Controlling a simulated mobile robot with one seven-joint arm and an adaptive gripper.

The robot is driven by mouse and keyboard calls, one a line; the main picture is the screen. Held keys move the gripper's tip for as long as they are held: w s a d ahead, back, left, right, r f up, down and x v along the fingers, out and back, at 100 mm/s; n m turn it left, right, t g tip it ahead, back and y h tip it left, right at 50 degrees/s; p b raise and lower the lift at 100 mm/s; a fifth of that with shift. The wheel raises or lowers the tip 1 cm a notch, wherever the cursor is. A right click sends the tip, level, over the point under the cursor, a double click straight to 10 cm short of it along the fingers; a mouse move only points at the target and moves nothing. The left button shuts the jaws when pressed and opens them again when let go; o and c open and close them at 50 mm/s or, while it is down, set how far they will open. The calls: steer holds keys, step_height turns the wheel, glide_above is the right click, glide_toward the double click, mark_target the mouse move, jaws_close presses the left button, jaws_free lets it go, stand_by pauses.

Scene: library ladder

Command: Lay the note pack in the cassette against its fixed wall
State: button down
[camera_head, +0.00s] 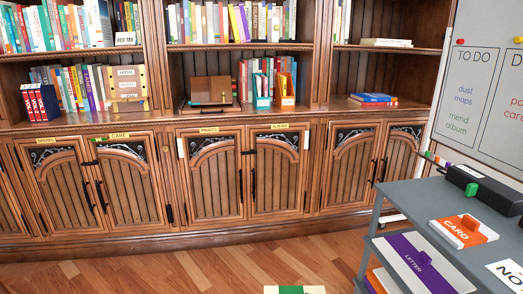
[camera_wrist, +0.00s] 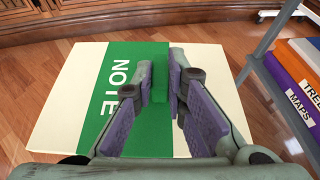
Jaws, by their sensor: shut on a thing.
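The note pack (camera_wrist: 75,90) is a flat cream block with a green band lettered NOTE, and it fills the middle of the wrist view. My gripper (camera_wrist: 160,88) is shut on the green upright tab on top of the pack. The pack appears held above the wooden floor. In the head view only a slice of the note pack (camera_head: 312,290) shows at the bottom edge, and my gripper is out of frame there. I cannot make out the cassette or its fixed wall in either view.
A grey cart (camera_head: 405,200) stands at the right, with an orange and white CARD pack (camera_head: 463,232) and a black box (camera_head: 485,186) on top. A purple LETTER pack (camera_head: 418,262) lies on a lower shelf. Wooden cabinets (camera_head: 245,170) line the back; floor between is clear.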

steer(key=s+a+f, duration=0.3)
steer(key=a+f, duration=0.1)
steer(key=a, duration=0.2)
steer(key=s+a+f, duration=0.4)
steer(key=a, duration=0.3)
steer(key=shift+s+f, duration=0.15)
steer(key=shift+f, duration=0.2)
steer(key=shift+a, duration=0.1)
steer(key=shift+s, duration=0.9)
